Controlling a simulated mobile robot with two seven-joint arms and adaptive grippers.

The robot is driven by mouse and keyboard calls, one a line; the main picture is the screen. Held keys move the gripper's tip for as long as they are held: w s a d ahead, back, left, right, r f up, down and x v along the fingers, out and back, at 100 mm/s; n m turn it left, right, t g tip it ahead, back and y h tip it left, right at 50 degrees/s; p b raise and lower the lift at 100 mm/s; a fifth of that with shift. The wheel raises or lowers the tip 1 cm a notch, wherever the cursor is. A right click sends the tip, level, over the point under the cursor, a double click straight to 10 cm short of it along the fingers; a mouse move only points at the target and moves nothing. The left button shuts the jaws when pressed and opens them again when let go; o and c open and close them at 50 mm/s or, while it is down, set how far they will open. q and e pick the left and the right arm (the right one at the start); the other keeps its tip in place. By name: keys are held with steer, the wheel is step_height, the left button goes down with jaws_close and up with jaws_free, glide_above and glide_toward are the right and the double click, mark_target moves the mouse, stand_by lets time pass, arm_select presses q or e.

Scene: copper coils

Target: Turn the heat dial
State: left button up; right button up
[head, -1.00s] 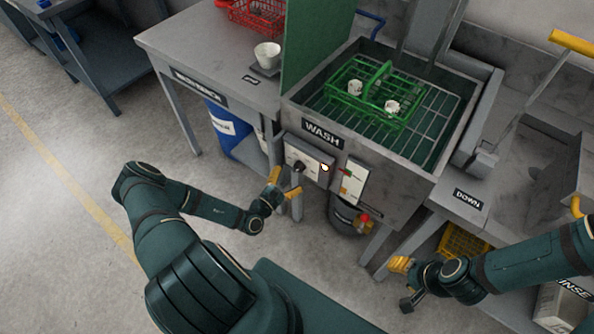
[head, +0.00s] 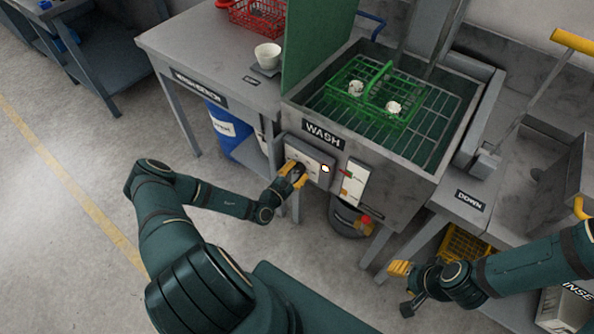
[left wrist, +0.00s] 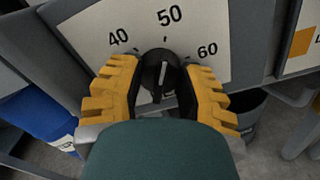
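The heat dial (left wrist: 160,72) is a round black knob on a white panel (left wrist: 200,32) marked 40, 50 and 60. Its pale pointer line stands near upright, towards the 50. My left gripper (head: 293,174) is at the panel under the WASH sign. In the left wrist view its yellow fingers (left wrist: 162,88) stand on either side of the dial, with narrow gaps showing, so it looks open around the knob. In the head view the gripper mostly hides the dial. My right gripper (head: 399,285) is at the lower right, away from the panel; its finger opening is unclear.
A lit round lamp (head: 325,168) sits right of the dial, beside a white card (head: 354,184). Above is the wash basin with a green rack (head: 345,88). A blue drum (head: 222,128) stands below the left table. A bin (head: 345,215) stands under the basin.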

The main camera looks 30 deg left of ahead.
arm_select(q)
steer(key=shift+r+n, duration=0.1)
steer(key=shift+n, duration=0.2)
jaws_close()
steer(key=shift+n+p, duration=0.55)
steer(key=shift+n, duration=0.05)
steer(key=shift+n+p, duration=0.45)
steer(key=shift+n, duration=0.75)
steer(key=n, duration=0.2)
steer(key=shift+n, duration=0.4)
steer(key=n, duration=0.3)
steer(key=shift+n+p, duration=0.3)
steer(key=shift+p, duration=0.05)
steer(key=n, duration=0.6)
steer(key=shift+b, duration=0.3)
steer(key=n, duration=0.4)
steer(key=shift+w+b, duration=0.1)
steer(key=shift+b, duration=0.2)
steer(key=shift+n+b, duration=0.3)
steer(key=shift+n, duration=1.3)
